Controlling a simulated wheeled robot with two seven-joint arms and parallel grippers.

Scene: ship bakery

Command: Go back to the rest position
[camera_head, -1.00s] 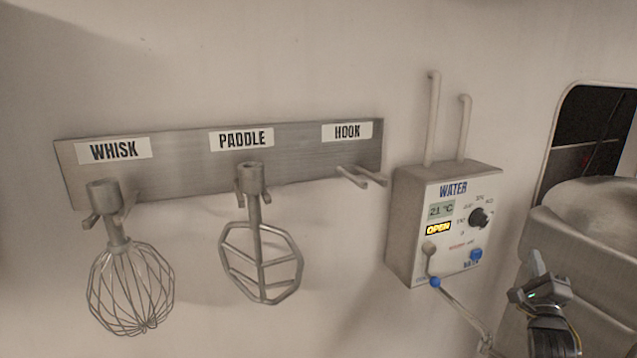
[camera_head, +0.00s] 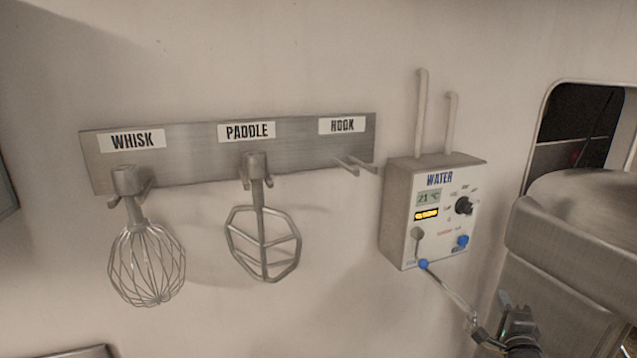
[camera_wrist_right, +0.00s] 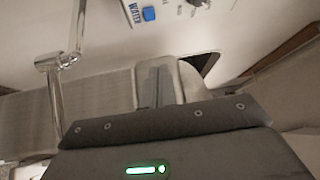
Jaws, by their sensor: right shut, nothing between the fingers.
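My right gripper (camera_head: 510,312) is at the lower right of the head view, below the water box and in front of the grey machine at the right. In the right wrist view its fingers (camera_wrist_right: 160,84) are together with nothing between them. It is apart from the water box. My left gripper is not in view.
The water box (camera_head: 398,215), with a dial, blue buttons and a metal pipe (camera_head: 450,292), is on the wall. The whisk (camera_head: 147,265) and paddle (camera_head: 262,245) hang on a labelled rack (camera_head: 200,165); the hook pegs are empty. A grey machine (camera_head: 570,260) stands at the right.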

